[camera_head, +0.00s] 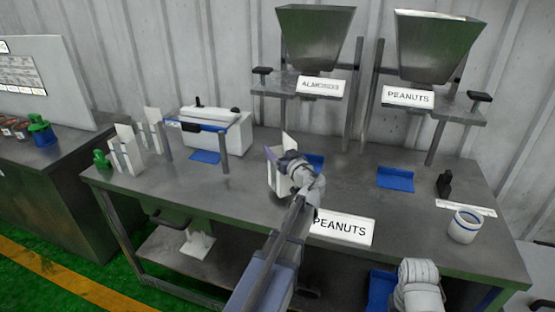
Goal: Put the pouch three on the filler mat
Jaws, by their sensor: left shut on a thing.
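My left gripper (284,160) reaches over the middle of the table and is shut on a white upright pouch (271,173). The gripper and wrist hide part of the pouch, and its label cannot be read. A blue mat (316,160) lies just behind and right of the gripper, under the almonds hopper, partly hidden. Another blue mat (396,178) lies bare under the peanuts hopper. Which one is the filler mat cannot be read. My right arm shows at the bottom right; its fingers cannot be made out.
White pouches (128,150) stand in a rack at the table's left end. A white machine (216,130) with a blue mat (205,157) stands at the back left. A PEANUTS sign (343,228) is at the front edge. A white cup (464,226) and black scoop (444,184) are at right.

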